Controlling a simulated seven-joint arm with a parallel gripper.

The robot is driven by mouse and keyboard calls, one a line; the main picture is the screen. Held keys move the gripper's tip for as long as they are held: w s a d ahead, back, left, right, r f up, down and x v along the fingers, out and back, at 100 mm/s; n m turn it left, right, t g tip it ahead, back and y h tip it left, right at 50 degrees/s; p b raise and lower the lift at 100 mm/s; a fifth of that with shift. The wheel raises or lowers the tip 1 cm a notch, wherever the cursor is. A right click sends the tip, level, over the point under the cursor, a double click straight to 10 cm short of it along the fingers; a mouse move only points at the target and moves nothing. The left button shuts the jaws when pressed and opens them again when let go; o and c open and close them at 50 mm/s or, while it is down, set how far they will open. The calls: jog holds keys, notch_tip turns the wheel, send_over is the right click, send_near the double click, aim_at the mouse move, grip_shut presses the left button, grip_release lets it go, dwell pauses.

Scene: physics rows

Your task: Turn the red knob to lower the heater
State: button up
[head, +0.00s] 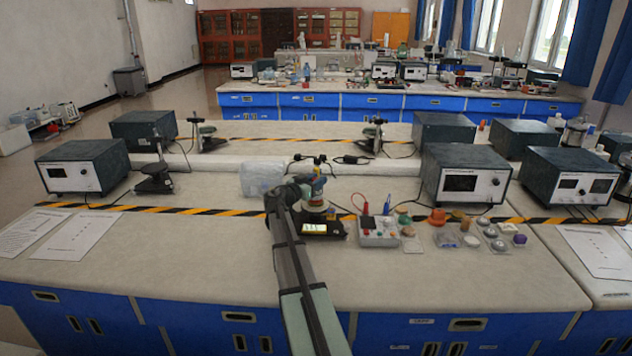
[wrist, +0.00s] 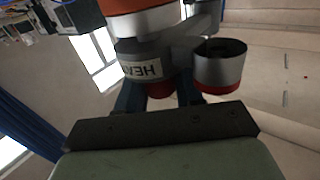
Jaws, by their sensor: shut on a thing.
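In the wrist view my gripper (wrist: 160,92) has its two dark fingers on either side of a red knob (wrist: 159,89), shut on it. Only a small part of the knob shows between the fingers. The knob sits below a grey clamp-like body (wrist: 180,48) with a white label, seen upside down. In the head view my gripper (head: 303,186) reaches a small apparatus (head: 317,205) near the table's middle. My arm and gripper hide part of that apparatus, and the knob cannot be made out there. I cannot tell which part is the heater.
A grey cylinder with a red rim (wrist: 220,66) is close to the right finger. A black device with a lit display (head: 322,229) lies at the apparatus's foot. A grey box with leads (head: 378,234) and several small items stand to the right.

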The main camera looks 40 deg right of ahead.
jog(key=o, duration=1)
jog(key=shift+a, duration=0.1)
jog(key=a, duration=0.4)
jog(key=s+a, duration=0.1)
jog(key=a, duration=0.8)
jog(key=shift+s+a, duration=0.25)
jog(key=shift+s, duration=0.15)
jog(key=shift+c, duration=0.4)
